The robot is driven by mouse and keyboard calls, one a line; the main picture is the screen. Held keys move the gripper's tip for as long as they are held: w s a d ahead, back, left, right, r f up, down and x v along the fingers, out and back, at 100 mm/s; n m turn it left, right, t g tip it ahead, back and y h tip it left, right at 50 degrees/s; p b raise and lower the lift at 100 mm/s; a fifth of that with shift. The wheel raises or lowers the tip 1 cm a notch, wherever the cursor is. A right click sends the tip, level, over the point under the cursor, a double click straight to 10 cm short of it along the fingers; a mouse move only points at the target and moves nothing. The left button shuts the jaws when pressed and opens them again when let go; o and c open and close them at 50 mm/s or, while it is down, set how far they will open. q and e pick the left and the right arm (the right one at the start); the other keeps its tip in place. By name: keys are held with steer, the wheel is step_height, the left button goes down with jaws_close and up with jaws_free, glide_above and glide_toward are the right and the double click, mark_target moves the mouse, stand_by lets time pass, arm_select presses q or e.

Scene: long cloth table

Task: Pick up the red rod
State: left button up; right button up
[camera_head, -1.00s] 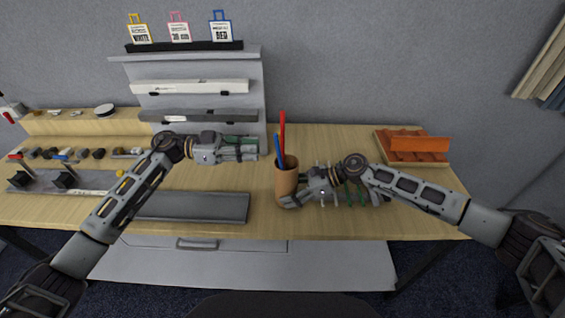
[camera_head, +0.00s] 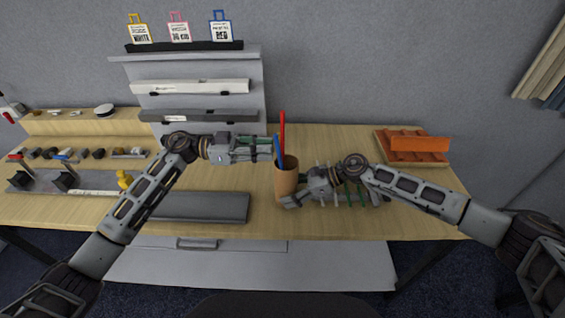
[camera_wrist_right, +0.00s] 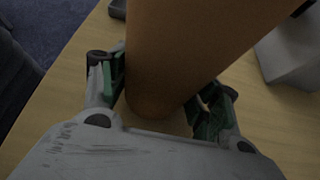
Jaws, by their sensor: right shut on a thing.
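The red rod (camera_head: 282,130) stands upright in a brown cup (camera_head: 287,183), its upper part sticking out above the rim. A blue rod (camera_head: 278,150) leans beside it in the same cup. My left gripper (camera_head: 268,148) is open and empty, pointing right, its fingertips just left of the rods at a height above the cup rim. My right gripper (camera_head: 293,198) is shut on the cup, low on its right side. In the right wrist view the cup (camera_wrist_right: 195,50) fills the space between the green-padded fingers. The rods' lower ends are hidden inside the cup.
A grey tray (camera_head: 200,207) lies left of the cup. A rack with long boxes (camera_head: 190,86) stands behind my left arm. An orange tray (camera_head: 415,146) is at the back right. A rack with green bars (camera_head: 350,195) is partly behind my right arm.

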arm_select(q)
steer(key=shift+d, duration=1.55)
jaws_close()
